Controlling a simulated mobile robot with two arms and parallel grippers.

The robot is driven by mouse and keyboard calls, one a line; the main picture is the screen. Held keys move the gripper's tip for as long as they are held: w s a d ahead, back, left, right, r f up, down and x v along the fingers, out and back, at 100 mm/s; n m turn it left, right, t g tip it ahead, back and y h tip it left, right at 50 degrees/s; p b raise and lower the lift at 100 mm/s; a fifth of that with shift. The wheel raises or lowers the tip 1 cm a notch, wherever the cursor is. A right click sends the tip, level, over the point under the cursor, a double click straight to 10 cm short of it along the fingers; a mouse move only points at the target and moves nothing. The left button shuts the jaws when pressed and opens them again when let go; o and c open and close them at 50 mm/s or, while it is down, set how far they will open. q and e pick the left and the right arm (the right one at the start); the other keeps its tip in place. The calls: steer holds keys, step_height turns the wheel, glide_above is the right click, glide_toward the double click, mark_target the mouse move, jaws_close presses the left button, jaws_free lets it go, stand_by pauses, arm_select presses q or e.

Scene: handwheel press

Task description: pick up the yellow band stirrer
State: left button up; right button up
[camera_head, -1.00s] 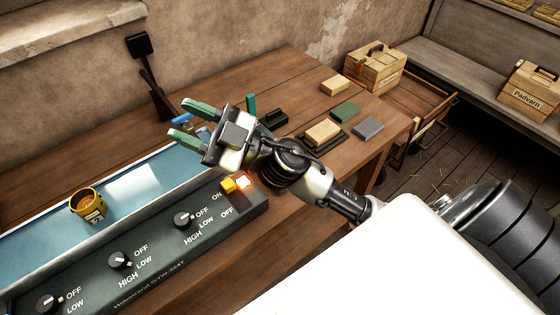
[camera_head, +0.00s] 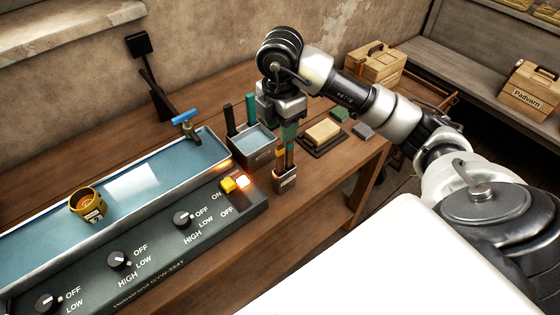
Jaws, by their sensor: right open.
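My right gripper (camera_head: 285,136) points down over the back of the wooden table, its teal fingers open. Below and between them, thin orange-brown sticks (camera_head: 290,157) stand in a small dark holder (camera_head: 286,181). The fingers partly cover the sticks, so I cannot tell whether they touch, nor make out a yellow band. Left of the gripper, a black-handled stick (camera_head: 229,121) and a teal-handled stick (camera_head: 251,109) stand upright at a grey pot of bluish liquid (camera_head: 254,142). My left gripper is out of view.
The long blue-filled trough (camera_head: 130,205) with dials lies left, holding a yellow cup (camera_head: 88,205). A blue-handled tap (camera_head: 187,118) stands at its far end. A tan block (camera_head: 323,131) on a dark board lies right of the gripper. Wooden crates (camera_head: 376,62) stand behind.

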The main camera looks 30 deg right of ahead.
mark_target(278, 153)
step_height(278, 153, down, 4)
steer(key=shift+r, duration=0.25)
steer(key=shift+a+f+p, duration=0.15)
steer(key=shift+f+p, duration=0.45)
steer(key=shift+p, duration=0.05)
step_height(278, 153, down, 4)
steer(key=shift+w+a+r+p, duration=0.1)
steer(key=shift+w+r+p, duration=0.1)
steer(key=shift+p, duration=0.45)
steer(key=shift+f, duration=0.35)
steer(key=shift+c, duration=0.4)
jaws_close()
